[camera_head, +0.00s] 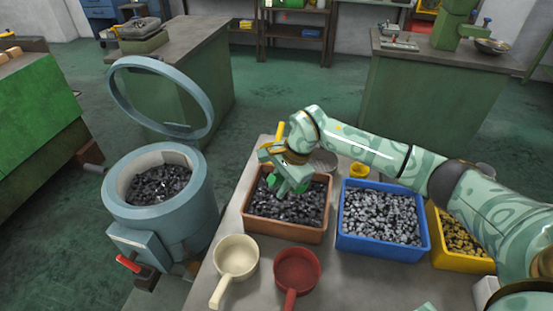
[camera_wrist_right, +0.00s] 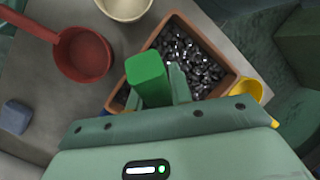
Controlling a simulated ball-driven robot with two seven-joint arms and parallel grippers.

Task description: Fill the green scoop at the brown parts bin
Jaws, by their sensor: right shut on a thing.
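The brown parts bin (camera_head: 287,232) stands on the table in the head view, holding dark metal parts. It also shows in the wrist view (camera_wrist_right: 228,60). My right gripper (camera_head: 287,178) is over the back left part of this bin, pointing down. It is shut on the green scoop (camera_wrist_right: 147,78), whose bright green handle shows in the wrist view. A little of its green also shows in the head view. The scoop's bowl is hidden, so I cannot tell how deep it sits or whether it holds parts. My left gripper is not in view.
A blue bin (camera_head: 383,250) of grey parts and a yellow bin (camera_head: 458,262) stand right of the brown bin. A cream scoop (camera_head: 236,256) and a red scoop (camera_head: 297,269) lie in front. A round drum (camera_head: 200,205) with raised lid stands left, containing dark parts.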

